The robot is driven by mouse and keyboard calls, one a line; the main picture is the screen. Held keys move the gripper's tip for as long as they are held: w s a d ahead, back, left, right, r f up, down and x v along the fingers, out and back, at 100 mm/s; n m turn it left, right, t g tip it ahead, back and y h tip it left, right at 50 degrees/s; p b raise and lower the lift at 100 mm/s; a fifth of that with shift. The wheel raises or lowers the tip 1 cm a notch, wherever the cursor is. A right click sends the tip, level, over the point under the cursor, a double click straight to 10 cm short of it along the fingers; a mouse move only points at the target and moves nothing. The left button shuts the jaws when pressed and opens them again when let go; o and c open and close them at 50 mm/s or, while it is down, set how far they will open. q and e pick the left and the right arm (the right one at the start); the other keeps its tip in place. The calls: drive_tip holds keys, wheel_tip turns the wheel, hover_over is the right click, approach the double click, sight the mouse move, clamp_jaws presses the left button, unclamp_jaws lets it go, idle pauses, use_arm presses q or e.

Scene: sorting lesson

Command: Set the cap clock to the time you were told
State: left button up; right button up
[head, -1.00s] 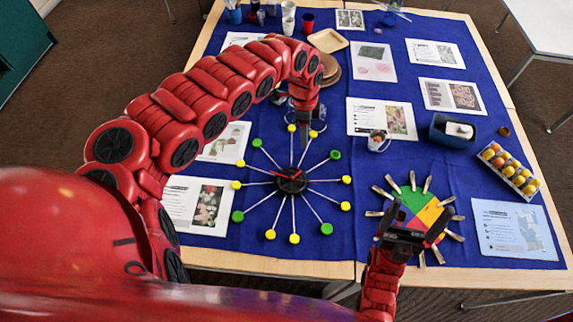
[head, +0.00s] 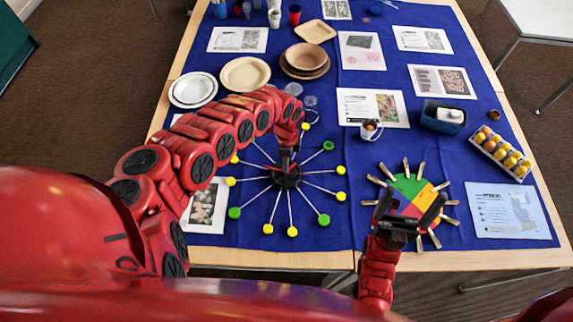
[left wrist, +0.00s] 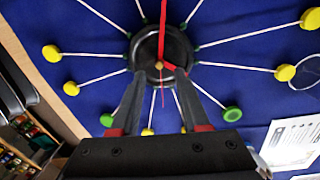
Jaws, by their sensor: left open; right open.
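The cap clock (head: 287,180) lies on the blue cloth, with a black hub and white spokes ending in yellow and green caps. In the left wrist view its black hub (left wrist: 148,46) carries red hands. A long red hand (left wrist: 162,18) points up in that view, a short one points to the lower right and a thin red line runs down. My left gripper (head: 286,162) is over the hub and hides part of it. Its open fingers (left wrist: 161,76) reach to either side of the hub's near edge; contact is unclear. My right gripper (head: 410,202) is open and empty above the coloured wheel.
The coloured wheel (head: 407,184) has clothespins around its rim. A blue box (head: 443,117), a tray of balls (head: 502,154) and a small cup (head: 370,128) stand at the right. Plates (head: 245,74), bowls (head: 306,57) and printed sheets (head: 506,208) lie around the cloth.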

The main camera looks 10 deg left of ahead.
sight(283, 176)
use_arm(q)
drive_tip(key=shift+d+f, duration=0.1)
drive_tip(key=shift+f, duration=0.85)
drive_tip(key=shift+s+f, duration=0.2)
drive_tip(key=shift+f, duration=0.4)
drive_tip(key=shift+c, duration=0.2)
clamp_jaws()
